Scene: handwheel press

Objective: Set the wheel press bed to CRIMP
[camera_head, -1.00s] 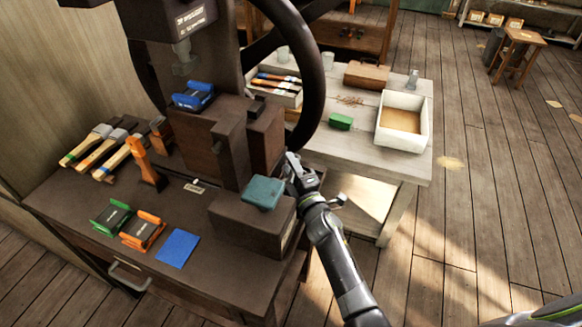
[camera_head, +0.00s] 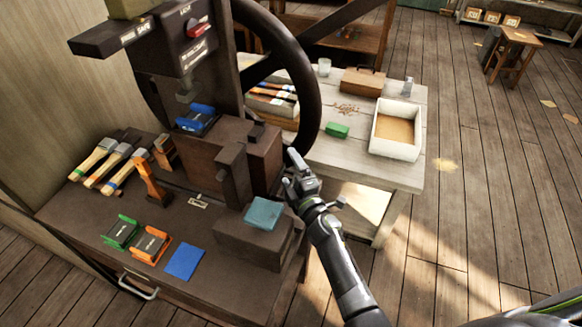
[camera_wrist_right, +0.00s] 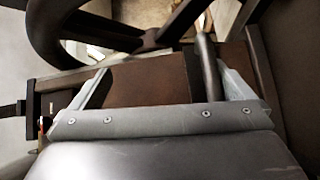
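The wheel press (camera_head: 225,150) stands on the dark bench, with its large black handwheel (camera_head: 313,75) on its right side. A blue die piece (camera_head: 196,119) sits on the press beneath the ram. The press head carries white labels and a red part (camera_head: 198,30); I cannot read a bed setting. My right gripper (camera_head: 292,170) is beside the lower part of the wheel. In the right wrist view, its fingers (camera_wrist_right: 165,88) are spread wide. A grey rod (camera_wrist_right: 208,65) shows near the right finger, and the dark wheel rim (camera_wrist_right: 45,35) lies beyond. My left gripper is not in view.
A teal block (camera_head: 263,213) sits on a dark box below my gripper. A pale table (camera_head: 355,160) with a white tray (camera_head: 375,145) stands behind.

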